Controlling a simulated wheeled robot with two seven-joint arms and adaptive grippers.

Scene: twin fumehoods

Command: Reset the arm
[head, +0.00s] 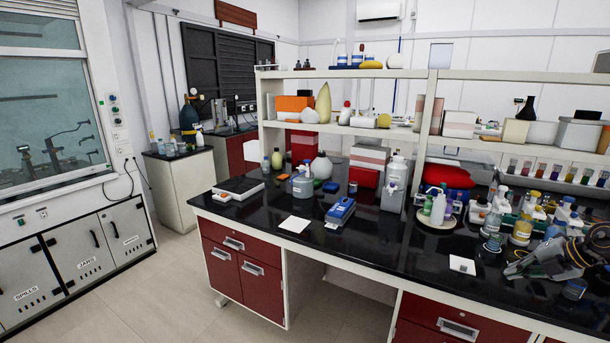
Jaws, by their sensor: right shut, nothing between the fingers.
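My right gripper (513,269) comes in from the right edge in the head view. It is shut and empty, and its fingertips point left above the black bench top (385,238). A small white square (462,265) lies on the bench just left of the fingertips, apart from them. My left gripper is not in view.
Bottles and jars (521,230) crowd the bench behind my right gripper. A white squeeze bottle (438,209) stands on a round tray, and a blue device (341,212) sits further left. Shelves (400,133) rise behind. The bench front between device and white square is mostly clear.

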